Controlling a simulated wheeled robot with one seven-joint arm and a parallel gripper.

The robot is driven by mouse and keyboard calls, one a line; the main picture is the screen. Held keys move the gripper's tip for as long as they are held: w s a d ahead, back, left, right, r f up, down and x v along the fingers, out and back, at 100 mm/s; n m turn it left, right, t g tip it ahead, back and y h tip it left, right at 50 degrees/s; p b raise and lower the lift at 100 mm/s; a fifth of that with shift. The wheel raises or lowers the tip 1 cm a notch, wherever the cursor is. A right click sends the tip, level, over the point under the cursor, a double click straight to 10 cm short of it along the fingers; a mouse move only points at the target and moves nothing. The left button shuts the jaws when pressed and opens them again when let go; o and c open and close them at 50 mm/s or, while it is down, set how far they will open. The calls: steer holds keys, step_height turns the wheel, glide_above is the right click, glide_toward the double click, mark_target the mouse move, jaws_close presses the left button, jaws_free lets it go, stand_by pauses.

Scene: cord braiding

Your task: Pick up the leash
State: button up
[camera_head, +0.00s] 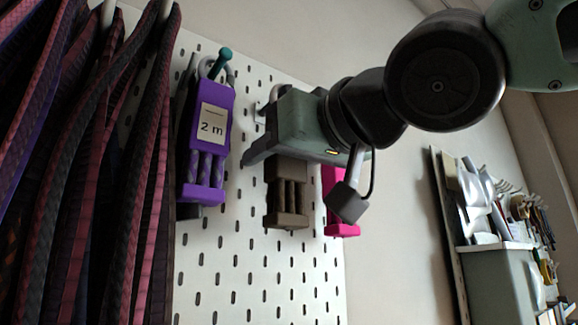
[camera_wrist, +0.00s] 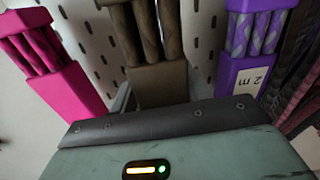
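Several braided leashes (camera_head: 138,170), dark with maroon and pink, hang in loops at the left of the head view. They also show at the right edge of the wrist view (camera_wrist: 305,70). My gripper (camera_head: 256,130) is in front of the pegboard, right of these leashes. A brown holder with braided cords (camera_head: 287,195) shows just below it and fills the middle of the wrist view (camera_wrist: 158,82); its upper part is hidden in the head view. One finger shows beside the brown holder in the wrist view. Whether the gripper grips it is unclear.
A purple holder marked 2 m (camera_head: 208,125) hangs left of my gripper. A pink holder (camera_head: 341,215) hangs to the right, partly hidden by my arm. The white pegboard (camera_head: 250,285) is bare below. A shelf with tools (camera_head: 500,245) stands far right.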

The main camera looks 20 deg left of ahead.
steer(key=c, duration=0.7)
steer(key=b+v, duration=0.7)
steer(key=v, duration=0.3)
steer(key=r+b+v, duration=0.1)
steer(key=b+v, duration=0.7)
steer(key=v, duration=0.3)
steer(key=b+v, duration=0.8)
steer(key=v, duration=0.3)
steer(key=shift+s+r, duration=0.1)
steer(key=shift+r, duration=0.1)
